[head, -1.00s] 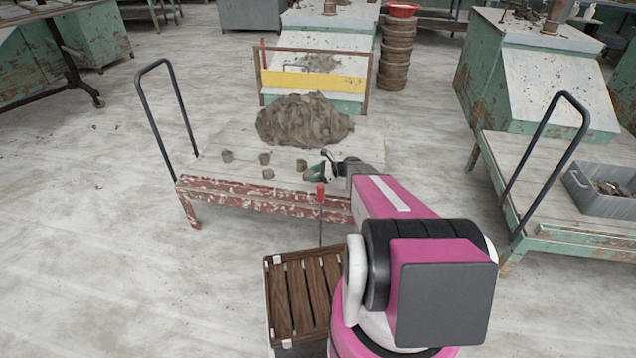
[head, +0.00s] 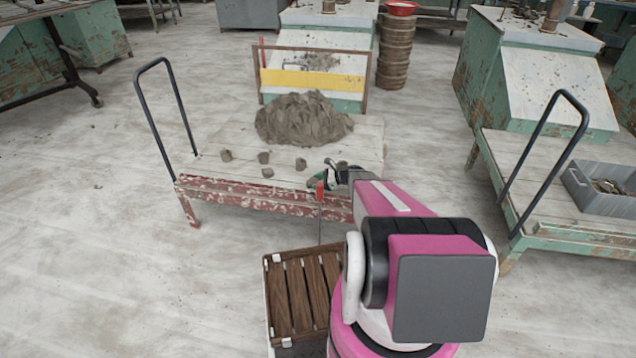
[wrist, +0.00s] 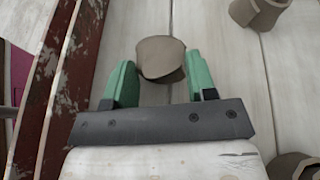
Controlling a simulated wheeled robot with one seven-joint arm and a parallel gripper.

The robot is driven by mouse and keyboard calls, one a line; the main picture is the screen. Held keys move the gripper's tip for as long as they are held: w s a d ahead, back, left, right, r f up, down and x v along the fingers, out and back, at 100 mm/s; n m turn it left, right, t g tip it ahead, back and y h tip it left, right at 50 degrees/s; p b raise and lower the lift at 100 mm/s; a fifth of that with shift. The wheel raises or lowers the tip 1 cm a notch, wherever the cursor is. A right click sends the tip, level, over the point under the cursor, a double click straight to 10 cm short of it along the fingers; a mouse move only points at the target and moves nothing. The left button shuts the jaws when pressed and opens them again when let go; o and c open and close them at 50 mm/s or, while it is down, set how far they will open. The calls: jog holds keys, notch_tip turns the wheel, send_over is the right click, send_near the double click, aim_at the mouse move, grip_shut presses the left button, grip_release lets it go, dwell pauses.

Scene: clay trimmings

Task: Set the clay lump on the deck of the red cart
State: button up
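The red cart (head: 250,196) has a pale plank deck and chipped red edge. My gripper (head: 317,180) is low over the deck near its front edge, right of the middle. In the wrist view, a small grey-brown clay lump (wrist: 161,60) sits between the green fingertips of my gripper (wrist: 162,72), with both fingers against its sides. The lump is at or just above the deck; I cannot tell whether it touches. In the head view the fingers and my arm mostly hide it.
Several other small lumps (head: 263,157) stand on the deck left of my gripper, and one (wrist: 290,166) lies beside it. A large clay heap (head: 303,118) covers the back.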

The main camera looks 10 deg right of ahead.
jog(key=o, duration=0.4)
jog(key=shift+c, duration=0.2)
jog(key=shift+r, duration=0.15)
jog(key=v, duration=1.2)
jog(key=shift+d, duration=0.1)
